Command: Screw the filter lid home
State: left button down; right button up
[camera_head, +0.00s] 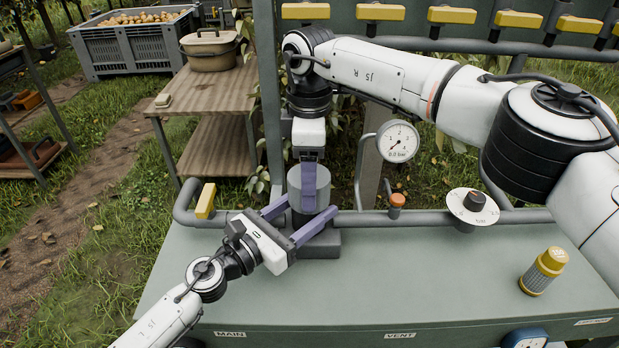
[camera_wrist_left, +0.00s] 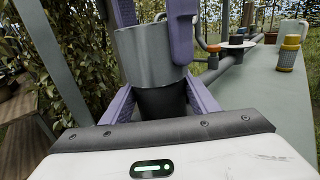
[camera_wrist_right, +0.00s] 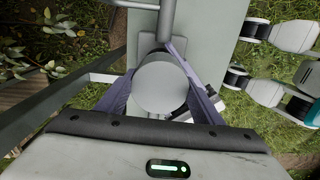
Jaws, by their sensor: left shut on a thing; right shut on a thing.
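The filter stands on the green bench, its grey lid (camera_head: 309,184) on top of a dark body (camera_head: 304,217). The lid also shows in the left wrist view (camera_wrist_left: 150,58) above the black body (camera_wrist_left: 161,102), and from above in the right wrist view (camera_wrist_right: 161,84). My left gripper (camera_head: 300,222) comes in level from the front left and is shut on the filter body. My right gripper (camera_head: 309,186) points straight down and is shut on the lid, a purple finger on each side. The lid looks level; any gap at the joint cannot be told.
A pressure gauge (camera_head: 397,142), an orange-topped valve (camera_head: 397,201) and a white dial (camera_head: 472,207) stand right of the filter along the pipe. A yellow-capped cartridge (camera_head: 543,271) stands on the bench (camera_head: 420,290) at the right. Yellow handles (camera_head: 380,12) line the panel above.

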jog(key=m, duration=0.7)
jog(key=o, duration=1.1)
jog(key=shift+o, duration=0.2)
jog(key=shift+r, duration=0.1)
jog(key=shift+r, duration=2.15)
jog(key=shift+c, duration=0.2)
